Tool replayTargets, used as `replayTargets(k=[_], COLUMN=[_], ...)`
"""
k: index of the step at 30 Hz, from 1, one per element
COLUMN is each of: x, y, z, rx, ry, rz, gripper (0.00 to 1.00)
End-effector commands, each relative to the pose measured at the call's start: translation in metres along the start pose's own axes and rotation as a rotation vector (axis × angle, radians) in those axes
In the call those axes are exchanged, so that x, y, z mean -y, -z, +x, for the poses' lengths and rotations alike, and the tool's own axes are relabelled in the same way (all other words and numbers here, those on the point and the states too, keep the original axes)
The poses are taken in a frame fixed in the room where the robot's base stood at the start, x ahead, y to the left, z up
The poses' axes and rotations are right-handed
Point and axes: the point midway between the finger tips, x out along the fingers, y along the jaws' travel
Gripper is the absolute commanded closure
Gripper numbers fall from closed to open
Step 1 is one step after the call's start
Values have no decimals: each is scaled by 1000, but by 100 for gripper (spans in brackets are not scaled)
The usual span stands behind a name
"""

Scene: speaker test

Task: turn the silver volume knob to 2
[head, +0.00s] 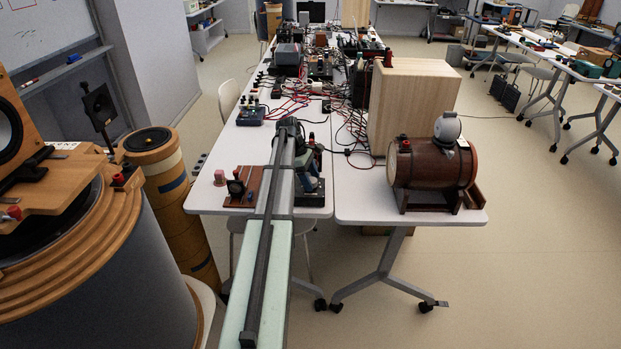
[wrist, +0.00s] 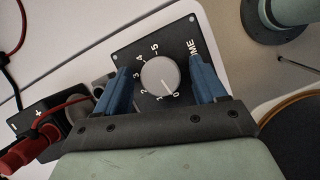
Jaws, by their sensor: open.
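The silver volume knob (wrist: 160,76) sits on a black panel (wrist: 128,53) in the wrist view. White digits from 0 to 5 run around the knob, and part of a word shows at the right. A light pointer line on the knob faces the 0 side of the scale, at the lower right. My gripper (wrist: 158,68) is open, with one blue finger on each side of the knob and a visible gap to it. In the head view my gripper (head: 312,190) is at the front of the left table, and I cannot make out the knob there.
Red plugs and leads (wrist: 22,152) lie left of the panel in the wrist view. In the head view, a small wooden stand (head: 241,188) is left of my arm. A wooden barrel (head: 430,165) stands on the right table (head: 350,205). Cables clutter the table behind.

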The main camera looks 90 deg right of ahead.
Motion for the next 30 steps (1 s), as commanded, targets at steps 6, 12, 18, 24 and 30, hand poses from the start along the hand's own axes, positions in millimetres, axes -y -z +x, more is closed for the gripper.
replayTargets(k=[6,12,18,24,30], x=[0,0,0,0,-2], y=[0,0,0,0,0], z=[0,0,0,0,-1], rx=[0,0,0,0,0], ry=[0,0,0,4,31], rz=[0,0,0,10,73], gripper=[45,64,83,85,85])
